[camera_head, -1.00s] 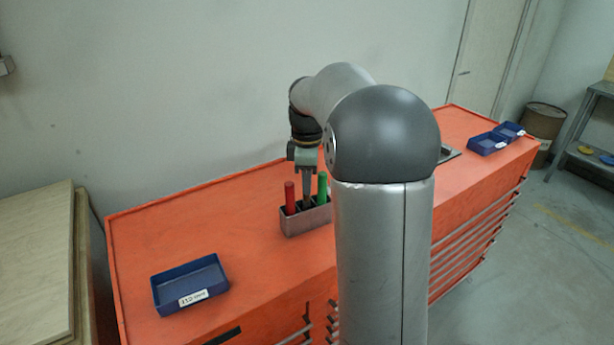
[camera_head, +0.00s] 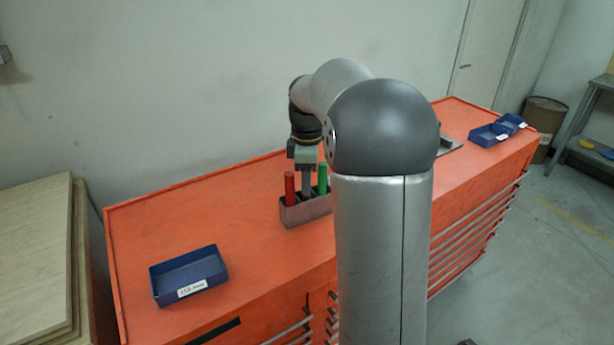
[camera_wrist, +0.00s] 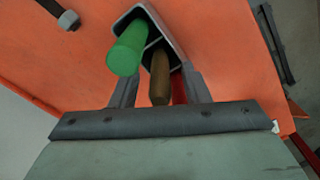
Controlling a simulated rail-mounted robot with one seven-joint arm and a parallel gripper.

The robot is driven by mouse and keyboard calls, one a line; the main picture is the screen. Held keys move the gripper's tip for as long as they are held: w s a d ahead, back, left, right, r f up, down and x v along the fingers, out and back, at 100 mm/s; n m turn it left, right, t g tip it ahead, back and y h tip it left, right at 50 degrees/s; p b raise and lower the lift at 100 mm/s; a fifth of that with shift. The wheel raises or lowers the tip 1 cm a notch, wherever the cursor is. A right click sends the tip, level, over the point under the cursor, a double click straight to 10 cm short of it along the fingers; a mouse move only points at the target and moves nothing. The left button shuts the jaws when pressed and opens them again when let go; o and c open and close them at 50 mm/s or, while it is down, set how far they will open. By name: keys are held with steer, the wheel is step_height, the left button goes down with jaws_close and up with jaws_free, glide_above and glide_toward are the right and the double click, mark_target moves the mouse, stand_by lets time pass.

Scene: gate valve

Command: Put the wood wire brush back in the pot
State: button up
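The pot (camera_head: 301,214) is a grey rectangular holder on the orange chest top; part of its rim also shows in the wrist view (camera_wrist: 174,37). A brown wooden handle (camera_wrist: 160,80), which looks like the wood wire brush, stands in it; its brush end is hidden. A green handle (camera_head: 323,178) and a red handle (camera_head: 289,188) stand in the pot too. My gripper (camera_head: 306,192) points down at the pot between them. In the wrist view its fingers (camera_wrist: 161,85) are spread either side of the wooden handle, with gaps visible.
A blue labelled tray (camera_head: 189,274) sits at the front left of the orange chest top (camera_head: 240,215). Two more blue trays (camera_head: 488,136) sit at the far right end. A dark rod with a metal end (camera_wrist: 66,18) lies near the pot in the wrist view.

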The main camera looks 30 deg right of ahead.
steer(key=shift+r, duration=0.1)
step_height(320, 180, up, 17)
steer(key=s+a+f+m, duration=0.6)
steer(key=s+f, duration=0.5)
steer(key=s, duration=0.2)
steer(key=s+a+f+m, duration=0.6)
steer(key=s+a+f, duration=0.3)
steer(key=s+f, duration=0.2)
steer(key=shift+s+a+f+t, duration=0.15)
steer(key=shift+s+f+t, duration=0.2)
steer(key=shift+s, duration=0.85)
